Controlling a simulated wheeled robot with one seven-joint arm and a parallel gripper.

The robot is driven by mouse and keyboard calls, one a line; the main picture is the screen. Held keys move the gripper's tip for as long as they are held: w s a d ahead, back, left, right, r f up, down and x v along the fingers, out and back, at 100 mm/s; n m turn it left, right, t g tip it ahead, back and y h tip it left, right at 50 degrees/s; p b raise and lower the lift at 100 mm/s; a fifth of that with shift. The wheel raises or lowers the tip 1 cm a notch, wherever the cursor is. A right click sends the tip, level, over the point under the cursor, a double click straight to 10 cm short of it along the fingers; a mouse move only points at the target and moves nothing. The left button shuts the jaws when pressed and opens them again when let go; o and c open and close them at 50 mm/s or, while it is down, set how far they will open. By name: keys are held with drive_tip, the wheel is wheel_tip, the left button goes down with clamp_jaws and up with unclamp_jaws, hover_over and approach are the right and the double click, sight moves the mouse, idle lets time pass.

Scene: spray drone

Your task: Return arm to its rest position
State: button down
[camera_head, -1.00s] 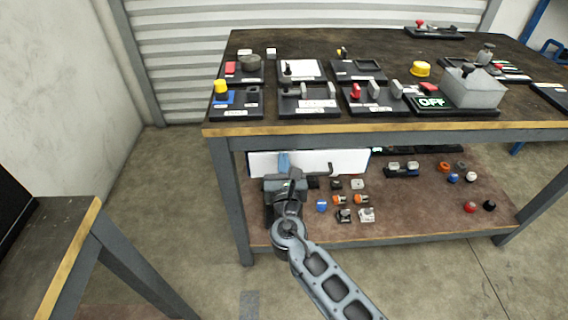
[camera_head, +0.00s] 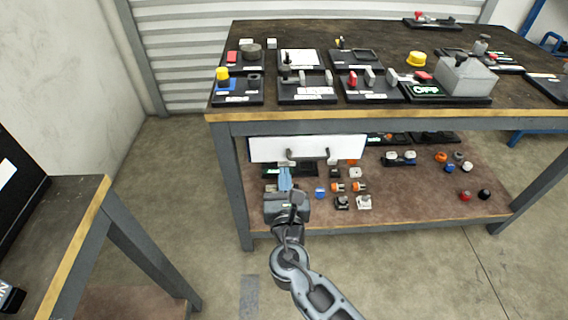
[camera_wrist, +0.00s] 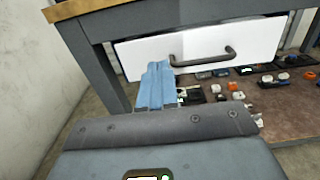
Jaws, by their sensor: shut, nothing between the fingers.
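My gripper (camera_head: 285,178) is shut and empty, with its blue fingers together. In the head view it is in front of the workbench, below the tabletop and near the white drawer (camera_head: 265,150) with a dark handle. In the wrist view the blue fingers (camera_wrist: 156,86) point toward the drawer front (camera_wrist: 150,58), and the handle (camera_wrist: 215,56) is just to their right. I cannot tell the exact gap between the fingertips and the drawer. My arm reaches up from the bottom of the head view.
The workbench top (camera_head: 385,32) carries several black panels with switches and knobs, and a grey box (camera_head: 466,80). The lower shelf (camera_head: 420,200) holds several small parts. Another table (camera_head: 75,200) stands at the left. Open floor lies between them.

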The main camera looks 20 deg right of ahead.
drive_tip(key=s+f+m+g+y+p, duration=0.2)
drive_tip(key=s+m+g+y+p, duration=0.25)
drive_tip(key=s+m, duration=1.5)
drive_tip(key=s+d+r+m+t+p, duration=0.1)
drive_tip(key=s+d+r+m+p, duration=0.1)
drive_tip(key=s+r+m, duration=0.4)
drive_tip(key=s+d+r+m+t+y+p, duration=0.1)
drive_tip(key=s+r+m, duration=0.6)
drive_tip(key=s+r, duration=0.9)
drive_tip(key=shift+s+d+r+p, duration=0.4)
drive_tip(key=shift+s+d+p, duration=0.25)
drive_tip(key=shift+s+d, duration=0.25)
